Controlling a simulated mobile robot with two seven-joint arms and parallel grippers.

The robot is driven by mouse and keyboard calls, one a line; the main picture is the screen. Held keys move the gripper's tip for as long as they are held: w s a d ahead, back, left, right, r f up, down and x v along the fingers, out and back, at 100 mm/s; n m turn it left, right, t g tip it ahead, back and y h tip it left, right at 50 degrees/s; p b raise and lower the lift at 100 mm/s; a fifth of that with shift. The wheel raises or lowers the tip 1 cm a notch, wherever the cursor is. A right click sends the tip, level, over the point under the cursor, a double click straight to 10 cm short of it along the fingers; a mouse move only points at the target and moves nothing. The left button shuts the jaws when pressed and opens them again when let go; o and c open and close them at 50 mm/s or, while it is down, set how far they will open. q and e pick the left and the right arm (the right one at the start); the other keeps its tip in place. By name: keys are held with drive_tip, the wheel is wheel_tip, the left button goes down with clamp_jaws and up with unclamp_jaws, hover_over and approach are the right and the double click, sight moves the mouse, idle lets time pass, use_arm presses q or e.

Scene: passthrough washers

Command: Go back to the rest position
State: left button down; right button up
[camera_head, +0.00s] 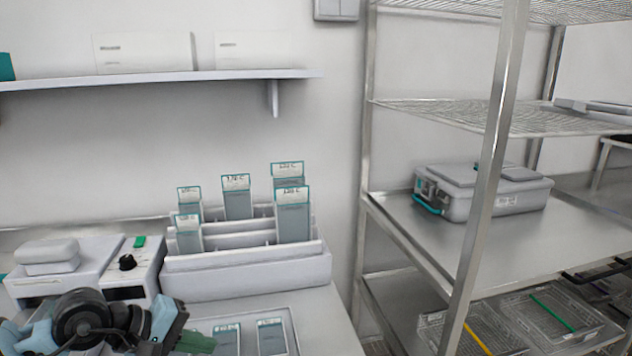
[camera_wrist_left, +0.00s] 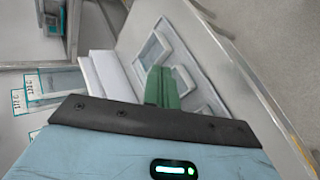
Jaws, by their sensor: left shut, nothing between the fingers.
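My left gripper (camera_head: 196,343) is in the lower left of the head view, at the end of my blue and black arm. Its green fingers are shut with nothing between them; they also show in the left wrist view (camera_wrist_left: 161,87). In the head view the fingers appear at the left side of a shallow tray (camera_head: 296,335) on the counter. I cannot tell how high above the tray they are. My right gripper is in neither view.
A pale rack (camera_head: 245,271) holding several labelled pouches (camera_head: 237,197) stands behind the tray. A white device (camera_head: 80,265) is at the left. A metal shelf unit (camera_head: 485,170) with a grey case (camera_head: 490,192) and wire baskets (camera_head: 470,330) stands at the right.

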use_arm(q)
drive_tip(key=s+d+f+n+t+h, duration=0.1)
drive_tip(key=s+d+f+n+h, duration=0.15)
drive_tip(key=d+n+h, duration=0.4)
drive_tip(key=s+d+f+n+t+h, duration=0.15)
drive_tip(key=s+d+n, duration=0.25)
drive_tip(key=n, duration=0.6)
drive_tip(key=s+a+f+n+t+y, duration=0.45)
drive_tip(key=f+n, duration=0.35)
drive_tip(key=n, duration=0.8)
drive_tip(key=s+a+f+n+t+y, duration=0.3)
drive_tip(key=f+n+y, duration=0.35)
drive_tip(key=n, duration=0.95)
drive_tip(key=s+a+f+n+g+y, duration=0.2)
drive_tip(key=s+f+n+g, duration=0.4)
drive_tip(key=s+f+n, duration=0.7)
drive_tip(key=s+f+y, duration=0.1)
drive_tip(key=s, duration=0.3)
drive_tip(key=shift+a, duration=0.4)
